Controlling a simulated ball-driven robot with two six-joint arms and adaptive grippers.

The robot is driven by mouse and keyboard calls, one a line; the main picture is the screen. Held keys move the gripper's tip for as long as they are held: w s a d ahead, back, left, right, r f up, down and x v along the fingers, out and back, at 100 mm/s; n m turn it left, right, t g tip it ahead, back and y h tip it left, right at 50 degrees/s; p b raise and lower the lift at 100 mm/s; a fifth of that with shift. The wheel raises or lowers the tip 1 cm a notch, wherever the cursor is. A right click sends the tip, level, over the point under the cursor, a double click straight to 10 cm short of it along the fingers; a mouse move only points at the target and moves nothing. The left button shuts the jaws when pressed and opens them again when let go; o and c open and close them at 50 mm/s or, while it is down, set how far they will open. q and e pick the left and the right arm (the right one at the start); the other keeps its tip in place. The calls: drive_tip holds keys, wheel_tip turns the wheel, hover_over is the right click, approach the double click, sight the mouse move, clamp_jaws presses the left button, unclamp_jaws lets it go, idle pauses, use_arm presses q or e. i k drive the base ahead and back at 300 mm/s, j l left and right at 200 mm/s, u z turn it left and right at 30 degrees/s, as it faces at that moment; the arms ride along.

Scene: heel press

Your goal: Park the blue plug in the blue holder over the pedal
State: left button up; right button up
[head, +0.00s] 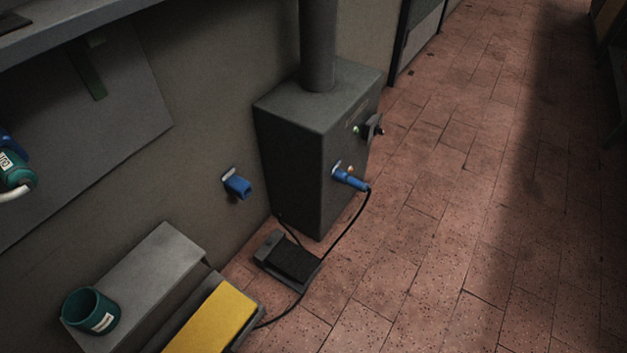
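The blue plug (350,180) sits at the front face of the dark grey cabinet (300,150), with a black cable (353,222) hanging from its outer end. It appears to be plugged in there. The blue holder (238,187) is fixed to the wall left of the cabinet and looks empty, though its inside is hard to see. The black pedal (288,257) lies on the floor below the holder, in front of the cabinet's foot. Neither of my grippers shows in the head view.
A grey bench (150,275) with a teal cup (90,311) stands at the lower left, beside a yellow-topped block (211,322). A dark knob (371,127) juts from the cabinet above the plug. The cable runs across the floor past the pedal. The tiled floor (470,200) at right is clear.

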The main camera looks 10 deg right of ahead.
sight(362, 186)
drive_tip(key=i+l+u, duration=0.15)
drive_tip(key=l+u, duration=0.45)
drive_tip(key=u, duration=0.15)
drive_tip(key=i+l+u, duration=0.1)
drive_tip(key=l+u, duration=0.4)
drive_tip(key=l, duration=0.5)
drive_tip(key=l+u, duration=0.1)
drive_tip(key=l, duration=0.55)
drive_tip(key=l+u, duration=0.15)
drive_tip(key=l, duration=0.45)
drive_tip(key=k+l+u, duration=0.1)
drive_tip(key=l, duration=0.55)
drive_tip(key=k+l+u, duration=0.15)
drive_tip(key=l, duration=0.45)
drive_tip(key=k+l, duration=0.1)
drive_tip(key=l, duration=0.85)
drive_tip(key=k, duration=0.05)
